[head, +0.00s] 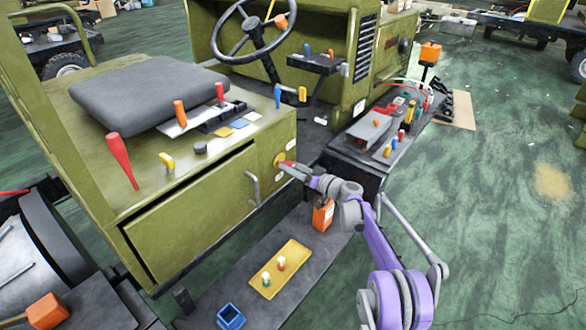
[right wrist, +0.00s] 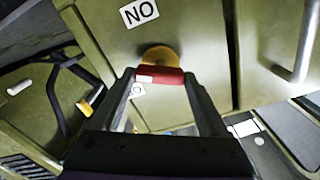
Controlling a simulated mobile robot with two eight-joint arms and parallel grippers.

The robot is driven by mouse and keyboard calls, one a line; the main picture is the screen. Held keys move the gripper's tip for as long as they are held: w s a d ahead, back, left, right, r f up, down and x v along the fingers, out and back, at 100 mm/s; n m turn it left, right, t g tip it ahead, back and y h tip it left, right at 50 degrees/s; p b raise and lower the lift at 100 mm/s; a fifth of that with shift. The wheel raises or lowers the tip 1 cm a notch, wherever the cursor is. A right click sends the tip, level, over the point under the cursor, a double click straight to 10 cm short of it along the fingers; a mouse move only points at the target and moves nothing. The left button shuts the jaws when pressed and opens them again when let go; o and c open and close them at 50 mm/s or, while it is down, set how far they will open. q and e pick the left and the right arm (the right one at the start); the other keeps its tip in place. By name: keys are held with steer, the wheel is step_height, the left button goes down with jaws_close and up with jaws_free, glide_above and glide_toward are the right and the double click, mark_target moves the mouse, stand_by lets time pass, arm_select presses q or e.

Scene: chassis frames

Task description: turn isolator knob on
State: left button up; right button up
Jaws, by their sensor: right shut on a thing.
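The isolator knob is a red handle (right wrist: 172,76) with a white mark, on a round yellow base (right wrist: 158,55) on the olive cabinet's end panel. In the head view the yellow base (head: 279,159) shows at the cabinet's front corner. My right gripper (head: 287,166) reaches it from the right; in the wrist view its fingers (right wrist: 160,78) are shut on the red handle, which lies crosswise between them. A white label reading "NO" in this view (right wrist: 139,12) sits above the knob. A second label (right wrist: 137,90) is partly hidden below it. My left gripper is not in view.
A cabinet door handle (head: 253,189) is left of the knob. Levers (head: 121,160) and a seat (head: 148,93) are above. An orange box (head: 323,215), a yellow tray (head: 281,268) and a blue bin (head: 230,317) are on the step below. Open floor lies right.

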steer(key=m+b, duration=0.2)
steer(key=m, duration=1)
steer(key=shift+m, duration=0.4)
stand_by(0.3)
steer(key=o, duration=1.2)
steer(key=shift+o, duration=0.2)
steer(key=v, duration=1.1)
steer(key=shift+b, duration=0.35)
steer(key=shift+r, duration=0.1)
